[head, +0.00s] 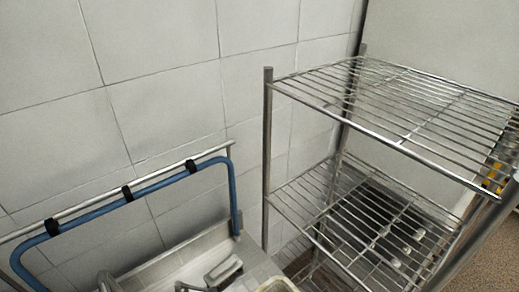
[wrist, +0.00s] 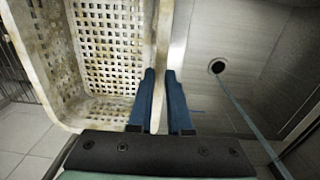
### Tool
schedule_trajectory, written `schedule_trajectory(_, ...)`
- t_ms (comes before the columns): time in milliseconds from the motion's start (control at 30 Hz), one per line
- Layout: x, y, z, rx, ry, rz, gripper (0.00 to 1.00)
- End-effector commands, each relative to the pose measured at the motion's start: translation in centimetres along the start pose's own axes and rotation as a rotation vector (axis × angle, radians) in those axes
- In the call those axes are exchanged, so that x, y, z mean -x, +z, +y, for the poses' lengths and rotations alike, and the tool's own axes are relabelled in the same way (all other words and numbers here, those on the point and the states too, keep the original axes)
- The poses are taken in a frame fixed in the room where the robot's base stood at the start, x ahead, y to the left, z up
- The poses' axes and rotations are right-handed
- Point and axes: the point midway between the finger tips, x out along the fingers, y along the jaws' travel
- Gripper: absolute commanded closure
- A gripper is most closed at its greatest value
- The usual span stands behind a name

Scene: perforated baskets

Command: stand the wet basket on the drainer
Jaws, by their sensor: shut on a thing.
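The basket (wrist: 112,50) is cream, perforated with square holes, and stained brown. It fills the upper left of the wrist view. My gripper (wrist: 160,76) has blue fingers, shut on the basket's right-hand wall, one finger on each side. In the head view only a small cream rim that looks like the basket's (head: 278,286) shows at the bottom edge; my gripper is not seen there. A metal wire rack (head: 400,138) with stacked shelves stands at the right of the head view. I cannot tell for certain whether it is the drainer.
A grey basin with a round drain hole (wrist: 217,67) lies to the right of the fingers. A blue rail (head: 130,192) with black clips runs along the tiled wall. The rack's top shelf is bare; its metal posts (head: 267,160) stand at the corners.

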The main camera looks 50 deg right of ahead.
Motion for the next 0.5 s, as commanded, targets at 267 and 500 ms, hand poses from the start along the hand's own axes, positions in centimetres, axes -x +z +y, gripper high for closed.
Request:
schedule_trajectory(267,-0.07,0.00,-0.01,0.000,0.000,0.000,0.53)
schedule_trajectory(500,0.20,-0.01,0.01,0.000,0.000,0.000,0.53)
